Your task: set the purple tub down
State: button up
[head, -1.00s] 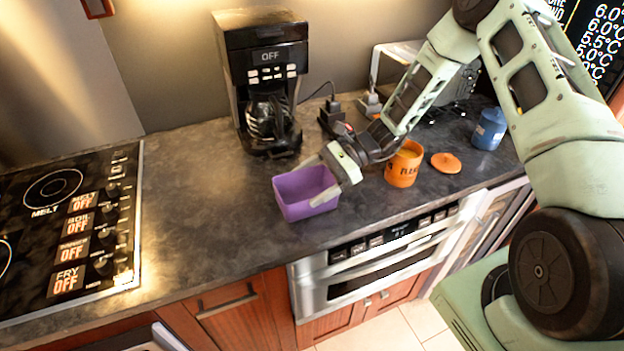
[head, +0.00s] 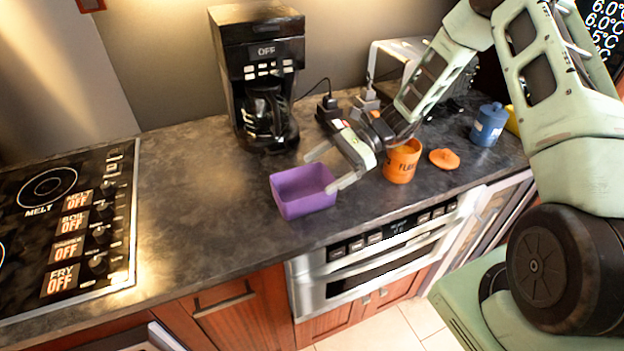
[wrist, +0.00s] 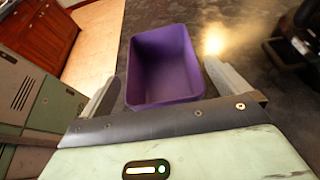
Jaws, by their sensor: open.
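The purple tub (head: 303,197) stands upright on the dark countertop, near its front edge and above the microwave drawer. It looks empty in the wrist view (wrist: 162,64). My gripper (head: 324,170) is open at the tub's right side, with its fingers pointing toward it. In the wrist view, my gripper's fingers (wrist: 158,82) are spread wider than the tub, and the tub lies just beyond them. No finger clearly touches it.
A black coffee maker (head: 258,75) stands behind the tub. An orange canister (head: 401,163), its orange lid (head: 444,158) and a blue jar (head: 489,125) are to the right. The cooktop (head: 70,215) is at left. The counter between cooktop and tub is clear.

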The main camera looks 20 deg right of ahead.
jog(key=b+v, duration=0.2)
jog(key=v, duration=0.5)
jog(key=s+a+r+n+g+h, duration=0.1)
jog(key=a+n, duration=0.1)
jog(key=s+a+r+n+g+h, duration=0.1)
jog(key=s+a, duration=0.1)
jog(key=a, duration=0.1)
jog(key=s+a+r+n+g+h, duration=0.1)
jog(key=s+a+n, duration=0.1)
jog(key=a, duration=0.1)
jog(key=shift+a+r+n, duration=0.1)
jog(key=shift+r+n, duration=0.2)
jog(key=shift+r, duration=0.1)
jog(key=s+a+r+n+t+h, duration=0.1)
jog(key=s+a+r+n+h, duration=0.1)
jog(key=s+n, duration=0.4)
jog(key=s+a+r+n+t+h, duration=0.1)
jog(key=s+a+r+n+h, duration=0.1)
jog(key=s+a+n+h, duration=0.2)
jog(key=s+a+r+n+t+h, duration=0.1)
jog(key=s+a+r+n+h, duration=0.1)
jog(key=s+n, duration=0.8)
jog(key=shift+s+a+r+h, duration=0.2)
jog(key=shift+s+a+h, duration=0.75)
jog(key=shift+s, duration=0.3)
